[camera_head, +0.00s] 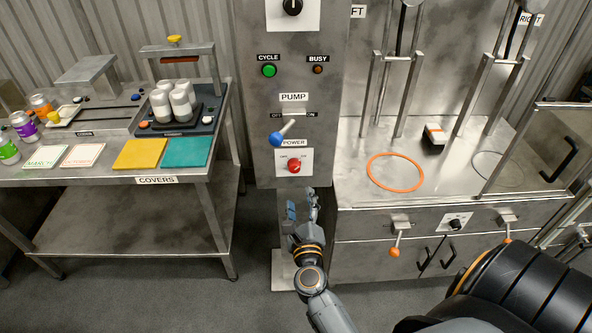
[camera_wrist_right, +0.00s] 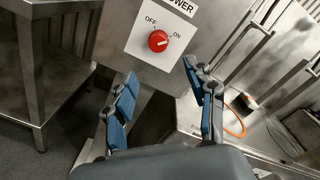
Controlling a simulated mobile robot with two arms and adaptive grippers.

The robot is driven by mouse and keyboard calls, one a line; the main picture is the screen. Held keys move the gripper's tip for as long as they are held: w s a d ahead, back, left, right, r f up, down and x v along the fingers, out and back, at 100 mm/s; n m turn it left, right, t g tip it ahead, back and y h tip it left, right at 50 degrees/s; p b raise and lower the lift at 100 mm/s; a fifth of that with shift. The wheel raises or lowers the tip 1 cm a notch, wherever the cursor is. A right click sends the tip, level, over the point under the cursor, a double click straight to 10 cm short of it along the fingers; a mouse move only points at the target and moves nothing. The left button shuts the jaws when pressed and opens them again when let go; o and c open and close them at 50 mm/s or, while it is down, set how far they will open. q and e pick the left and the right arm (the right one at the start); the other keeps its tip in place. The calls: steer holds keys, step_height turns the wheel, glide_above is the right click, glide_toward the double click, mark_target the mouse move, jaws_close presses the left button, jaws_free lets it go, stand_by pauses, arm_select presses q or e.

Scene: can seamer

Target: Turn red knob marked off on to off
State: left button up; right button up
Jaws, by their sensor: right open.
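The red knob (camera_head: 294,165) sits on a white plate marked OFF and ON, under the POWER label on the grey control column. In the right wrist view the red knob (camera_wrist_right: 158,41) shows ahead of the fingers, its pale mark turned toward the ON side. My right gripper (camera_head: 303,203) is just below the plate in the head view, apart from the knob. In the wrist view my right gripper (camera_wrist_right: 165,90) has its blue-padded fingers spread wide with nothing between them. My left gripper is not in view.
A steel table (camera_head: 135,182) with covers and cans stands left. The seamer bench (camera_head: 345,196) with an orange ring (camera_head: 395,186) is right.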

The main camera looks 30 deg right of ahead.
mark_target(295, 170)
steer(key=x, duration=1.1)
steer(key=shift+w+p, duration=0.4)
steer(key=shift+c, duration=0.2)
steer(key=shift+a, duration=0.1)
steer(key=c, duration=1.1)
